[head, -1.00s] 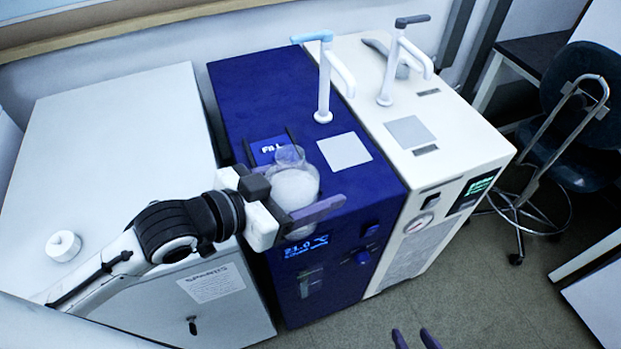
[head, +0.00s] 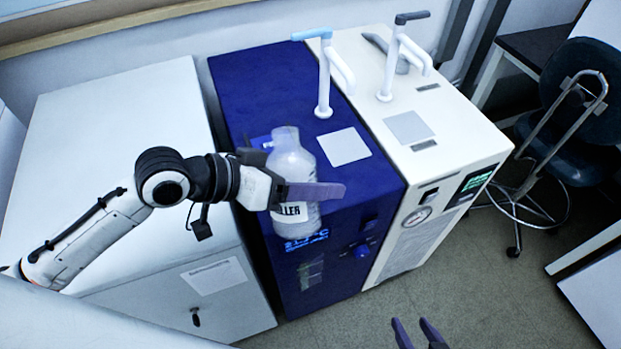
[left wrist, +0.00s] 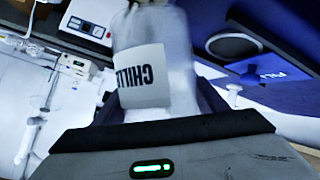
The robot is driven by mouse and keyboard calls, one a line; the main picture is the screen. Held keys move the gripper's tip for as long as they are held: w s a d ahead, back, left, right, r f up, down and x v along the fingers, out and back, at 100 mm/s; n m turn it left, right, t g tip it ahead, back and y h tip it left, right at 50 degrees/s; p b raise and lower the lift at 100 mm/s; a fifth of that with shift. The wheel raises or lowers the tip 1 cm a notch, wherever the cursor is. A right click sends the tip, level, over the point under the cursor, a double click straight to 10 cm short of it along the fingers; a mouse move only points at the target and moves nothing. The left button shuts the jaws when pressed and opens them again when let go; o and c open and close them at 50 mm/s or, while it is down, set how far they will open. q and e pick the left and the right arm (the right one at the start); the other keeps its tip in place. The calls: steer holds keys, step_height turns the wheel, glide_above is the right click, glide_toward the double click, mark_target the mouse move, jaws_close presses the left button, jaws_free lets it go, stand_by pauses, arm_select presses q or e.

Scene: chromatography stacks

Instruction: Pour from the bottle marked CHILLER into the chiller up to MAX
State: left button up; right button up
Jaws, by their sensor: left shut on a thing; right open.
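My left gripper (head: 308,192) is shut around the translucent white bottle (head: 292,165). The bottle is near upright, its uncapped-looking neck up, above the front of the blue chiller (head: 245,85). Part of its label, "LLER", shows beside the fingers; in the left wrist view the bottle (left wrist: 155,35) shows "CHILL" upside down. The chiller's blue FILL plate (left wrist: 265,70) and a round dark opening (left wrist: 232,45) show there to the right of the bottle. A level window (head: 311,272) is on the chiller's front; its level is too small to read. My right gripper (head: 418,333) is open and empty at the bottom edge.
A white unit (head: 465,135) with a gauge stands against the chiller's right side. Both units carry upright white pipes (head: 323,85) at the back. A white cabinet (head: 120,110) stands to the left. A chair (head: 575,110) is at the far right.

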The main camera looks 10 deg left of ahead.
arm_select(q)
steer(key=shift+r, duration=0.15)
steer(key=shift+s+d+n+g, duration=0.15)
steer(key=shift+s+n+g, duration=0.1)
steer(key=shift+n+g, duration=0.05)
steer(key=shift+s, duration=0.1)
stand_by(0.4)
steer(key=shift+s+d+f+n+g+h, duration=0.15)
steer(key=shift+s+f+n+g+h, duration=0.1)
steer(key=shift+n+g+h, duration=0.05)
stand_by(0.3)
steer(key=shift+s+d+f+n+g, duration=0.15)
steer(key=shift+s+n+g, duration=0.15)
steer(key=shift+g, duration=0.1)
steer(key=shift+s+d+f+n+g+h, duration=0.1)
steer(key=shift+s+f+n+g+h, duration=0.1)
steer(key=shift+s+n+g+h, duration=0.15)
